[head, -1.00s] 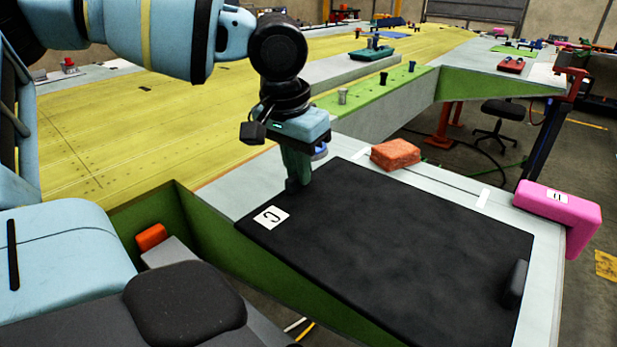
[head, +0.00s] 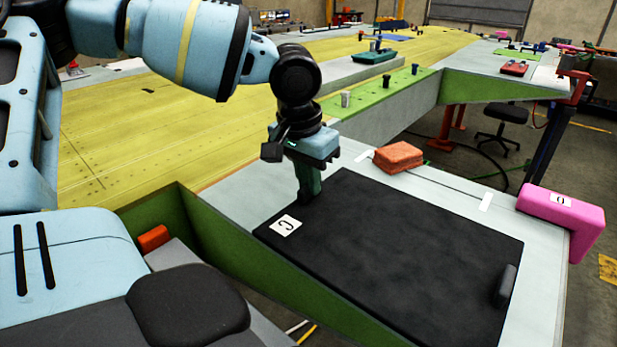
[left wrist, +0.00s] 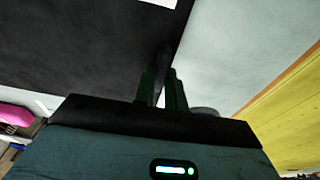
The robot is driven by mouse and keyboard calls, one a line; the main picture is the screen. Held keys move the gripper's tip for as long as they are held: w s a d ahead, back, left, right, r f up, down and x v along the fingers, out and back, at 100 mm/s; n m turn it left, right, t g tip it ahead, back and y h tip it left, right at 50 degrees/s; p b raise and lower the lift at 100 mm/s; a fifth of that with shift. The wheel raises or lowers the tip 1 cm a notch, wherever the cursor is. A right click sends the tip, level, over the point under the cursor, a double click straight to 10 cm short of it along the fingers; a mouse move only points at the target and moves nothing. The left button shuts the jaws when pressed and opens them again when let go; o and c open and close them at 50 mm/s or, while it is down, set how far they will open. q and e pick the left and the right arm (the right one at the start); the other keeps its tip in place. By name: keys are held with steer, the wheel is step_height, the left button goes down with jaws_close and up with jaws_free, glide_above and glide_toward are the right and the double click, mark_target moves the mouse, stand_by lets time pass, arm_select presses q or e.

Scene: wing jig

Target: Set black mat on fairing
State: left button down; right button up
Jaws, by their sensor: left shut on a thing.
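The black mat (head: 390,260) is a flat dark panel with a white letter label (head: 286,226) at its left end and a black grip (head: 505,286) at its right end. It lies flat over the pale grey fairing top (head: 455,192); whether it fully touches cannot be told. My left gripper (head: 309,196) points down and is shut on the mat's far left edge. In the left wrist view its fingers (left wrist: 162,88) close around a dark grip at the mat's edge (left wrist: 90,50). My right gripper is out of view.
An orange-red block (head: 399,157) sits behind the mat. A pink corner block (head: 562,222) stands at the fairing's right edge. The yellow wing skin (head: 150,130) stretches to the left and back. An orange block (head: 152,238) lies near the green rib at left.

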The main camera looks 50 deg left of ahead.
arm_select(q)
steer(key=c, duration=1.5)
jaws_free()
steer(key=shift+o, duration=0.2)
steer(key=shift+r, duration=0.1)
step_height(320, 180, up, 12)
steer(key=s, duration=0.2)
steer(key=shift+f+p, duration=0.2)
steer(key=shift+p, duration=0.2)
steer(key=shift+d, duration=0.1)
